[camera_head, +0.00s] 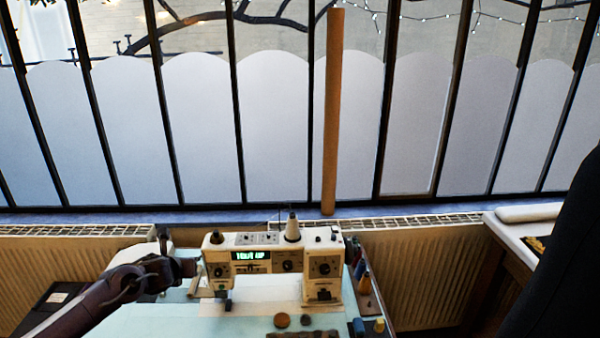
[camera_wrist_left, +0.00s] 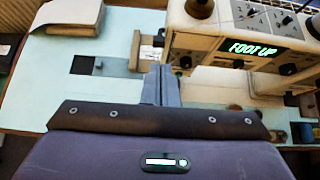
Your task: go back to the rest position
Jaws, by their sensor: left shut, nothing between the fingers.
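My left gripper (camera_head: 190,267) comes in from the left and is beside the left end of the cream sewing machine (camera_head: 272,262). In the left wrist view its two fingers (camera_wrist_left: 161,76) are together, with nothing between them. The machine's display reads "FOOT UP" in green in the left wrist view (camera_wrist_left: 257,50). The fingers appear over the pale blue table top (camera_wrist_left: 40,85), left of the machine; their height above it is unclear. My right gripper is not in view.
A spool cone (camera_head: 292,229) stands on the machine. Several small spools and bottles (camera_head: 362,275) stand at its right. A tall brown tube (camera_head: 332,110) leans at the window behind. A white side table (camera_head: 520,232) is at the right. A beige pad (camera_wrist_left: 70,15) lies at the upper left.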

